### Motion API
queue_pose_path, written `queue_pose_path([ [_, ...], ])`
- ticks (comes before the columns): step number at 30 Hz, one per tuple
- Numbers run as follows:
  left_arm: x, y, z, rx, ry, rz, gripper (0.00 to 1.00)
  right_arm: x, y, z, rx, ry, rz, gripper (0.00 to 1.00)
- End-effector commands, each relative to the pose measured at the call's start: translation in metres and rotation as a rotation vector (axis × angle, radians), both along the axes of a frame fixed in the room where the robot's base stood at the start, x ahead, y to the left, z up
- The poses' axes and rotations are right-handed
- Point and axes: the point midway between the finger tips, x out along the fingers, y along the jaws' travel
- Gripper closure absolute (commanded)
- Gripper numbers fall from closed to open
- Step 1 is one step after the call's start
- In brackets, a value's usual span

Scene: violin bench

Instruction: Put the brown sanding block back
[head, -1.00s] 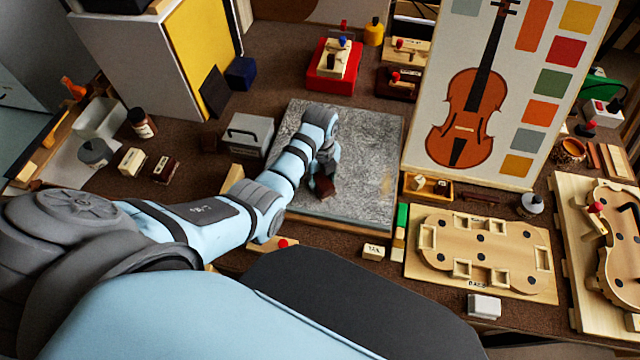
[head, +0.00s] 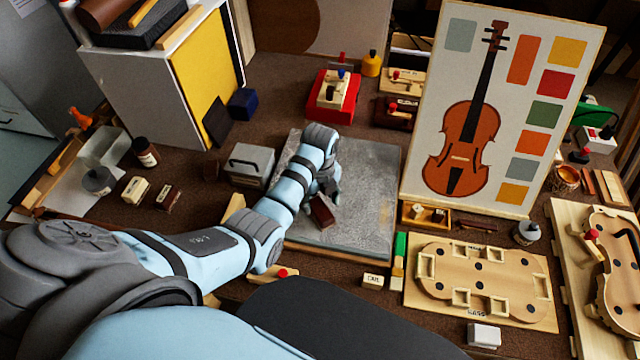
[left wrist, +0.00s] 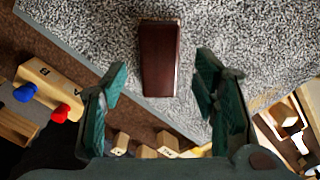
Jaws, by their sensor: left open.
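The brown sanding block (head: 322,212) lies on the grey speckled slab (head: 365,185) in the head view. In the left wrist view the block (left wrist: 160,57) is a dark red-brown bar lying on the speckled surface. My left gripper (head: 324,190) is over the slab at the block. In the left wrist view its green fingers (left wrist: 162,82) are spread apart, one to each side of the block's near end, with gaps between them and the block. Its height above the slab is hard to judge. My right gripper is not in view.
A cream block (head: 135,190) and another dark brown block (head: 167,197) stand at the left. A grey case (head: 249,165) is beside the slab. The violin panel (head: 425,150) rises at the slab's right. A wooden mould board (head: 480,280) lies front right.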

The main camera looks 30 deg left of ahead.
Motion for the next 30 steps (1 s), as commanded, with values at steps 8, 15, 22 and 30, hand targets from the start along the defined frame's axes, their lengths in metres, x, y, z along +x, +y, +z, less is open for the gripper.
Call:
queue_pose_path([
  [8,0.001,0.0,0.067,0.0,-0.004,0.0,0.46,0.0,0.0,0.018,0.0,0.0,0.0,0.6],
  [15,0.0,0.0,0.079,0.0,0.0,0.0,0.46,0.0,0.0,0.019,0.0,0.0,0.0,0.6],
  [22,0.0,0.0,0.079,0.0,0.0,0.0,0.46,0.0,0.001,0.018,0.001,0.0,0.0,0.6],
  [30,0.0,0.0,0.079,0.0,0.0,0.0,0.46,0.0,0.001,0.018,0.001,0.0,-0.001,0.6],
])
